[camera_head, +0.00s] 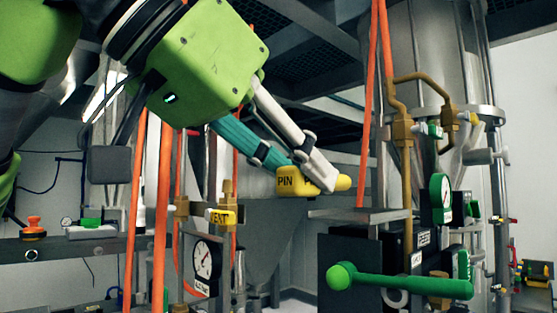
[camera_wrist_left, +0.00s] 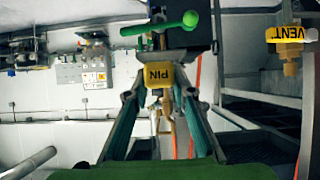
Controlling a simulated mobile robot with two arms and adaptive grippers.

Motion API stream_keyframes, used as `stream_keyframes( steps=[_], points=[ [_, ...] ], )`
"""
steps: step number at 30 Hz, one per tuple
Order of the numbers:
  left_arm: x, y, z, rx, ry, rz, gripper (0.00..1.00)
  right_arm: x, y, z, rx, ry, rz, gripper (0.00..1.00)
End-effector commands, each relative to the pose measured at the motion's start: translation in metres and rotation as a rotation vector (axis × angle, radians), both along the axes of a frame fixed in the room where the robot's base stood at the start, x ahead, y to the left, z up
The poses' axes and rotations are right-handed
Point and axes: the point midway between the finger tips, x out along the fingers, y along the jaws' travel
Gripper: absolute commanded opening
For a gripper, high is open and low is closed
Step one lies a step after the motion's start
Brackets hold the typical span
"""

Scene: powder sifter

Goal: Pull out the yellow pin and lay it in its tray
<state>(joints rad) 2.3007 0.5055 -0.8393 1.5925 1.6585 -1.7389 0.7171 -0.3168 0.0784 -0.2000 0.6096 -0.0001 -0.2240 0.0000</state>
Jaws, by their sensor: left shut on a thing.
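The yellow pin (camera_head: 290,183) has a block lettered PIN and a rounded yellow end that shows past the fingertips on the right. My left gripper (camera_head: 309,170) is shut on it and holds it in the air, left of and above a flat grey plate (camera_head: 362,215). In the left wrist view the pin's PIN face (camera_wrist_left: 158,75) sits between the two fingertips. The fingers hide the middle of the pin. I cannot tell which surface is the pin's tray. My right gripper is not in view.
A green-handled lever (camera_head: 400,284) sticks out below the plate. Orange hoses (camera_head: 163,215) hang in front at the left. A grey shelf (camera_head: 60,250) carries an orange knob (camera_head: 33,226).

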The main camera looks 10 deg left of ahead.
Motion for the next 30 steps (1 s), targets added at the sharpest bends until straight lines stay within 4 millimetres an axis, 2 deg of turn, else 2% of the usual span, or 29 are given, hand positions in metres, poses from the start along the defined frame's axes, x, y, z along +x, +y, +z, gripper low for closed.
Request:
stream_keyframes(
  steps=[7,10,21,26,30],
  points=[
    [0.021,-0.015,-0.001,-0.001,0.002,0.001,0.00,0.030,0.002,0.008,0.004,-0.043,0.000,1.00],
    [0.029,-0.021,-0.002,0.000,0.002,0.001,0.00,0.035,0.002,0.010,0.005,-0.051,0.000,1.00],
    [0.059,-0.042,-0.003,-0.001,0.002,0.000,0.00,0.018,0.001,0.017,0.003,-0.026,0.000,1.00],
    [0.070,-0.051,-0.004,-0.001,0.001,0.001,0.00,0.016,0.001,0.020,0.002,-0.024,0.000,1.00],
    [0.069,-0.050,-0.017,0.000,0.000,0.000,0.00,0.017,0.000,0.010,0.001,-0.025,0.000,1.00]
  ],
)
